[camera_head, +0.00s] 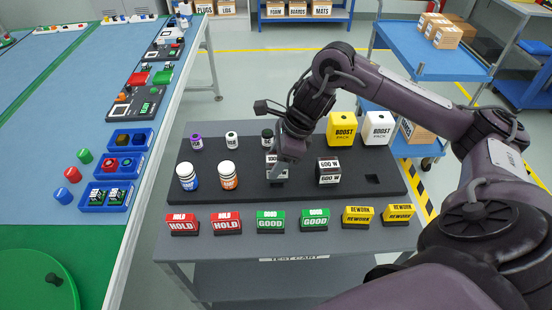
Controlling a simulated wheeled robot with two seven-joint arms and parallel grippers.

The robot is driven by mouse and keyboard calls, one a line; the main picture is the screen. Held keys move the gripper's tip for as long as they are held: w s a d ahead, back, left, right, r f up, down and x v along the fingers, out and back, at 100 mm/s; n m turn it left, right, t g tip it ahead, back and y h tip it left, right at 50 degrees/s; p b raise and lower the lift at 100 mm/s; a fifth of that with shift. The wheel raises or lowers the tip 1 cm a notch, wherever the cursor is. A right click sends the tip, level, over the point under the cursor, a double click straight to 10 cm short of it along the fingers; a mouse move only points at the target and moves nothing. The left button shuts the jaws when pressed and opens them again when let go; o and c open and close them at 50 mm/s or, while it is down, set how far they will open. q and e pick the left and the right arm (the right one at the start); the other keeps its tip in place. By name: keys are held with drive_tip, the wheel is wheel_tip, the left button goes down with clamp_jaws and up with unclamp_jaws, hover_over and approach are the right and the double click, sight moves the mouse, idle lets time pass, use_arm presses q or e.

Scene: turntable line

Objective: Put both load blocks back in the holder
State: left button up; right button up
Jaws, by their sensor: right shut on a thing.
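The dark holder (225,202) lies on top of the grey cart. My right gripper (279,172) points down over the middle of the holder and is shut on a dark load block with a white label (272,159). The gripper covers much of this block, and I cannot tell whether it touches the holder. The other load block (328,171), dark with white wattage labels, stands upright in the holder just to the right. A dark square empty slot (373,180) shows at the holder's right end. My left gripper is not in view.
The holder also bears small bottles (196,142), a blue-and-white bottle (187,177), an orange-and-white bottle (228,176), a yellow boost pack (342,130) and a white one (377,129). Red, green and yellow signs (270,222) line the front edge. A blue-topped table (80,110) stands left.

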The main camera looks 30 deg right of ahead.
drive_tip(key=shift+f+b, duration=1.25)
drive_tip(key=shift+f, duration=0.05)
idle(0.4)
drive_tip(key=o, duration=1.4)
drive_tip(key=shift+d+r, duration=0.15)
drive_tip(key=shift+r, duration=0.2)
drive_tip(key=p+v, duration=0.1)
drive_tip(key=v, duration=0.6)
drive_tip(key=shift+s+r+p, duration=0.1)
drive_tip(key=shift+s+p, duration=0.05)
drive_tip(key=shift+p, duration=0.15)
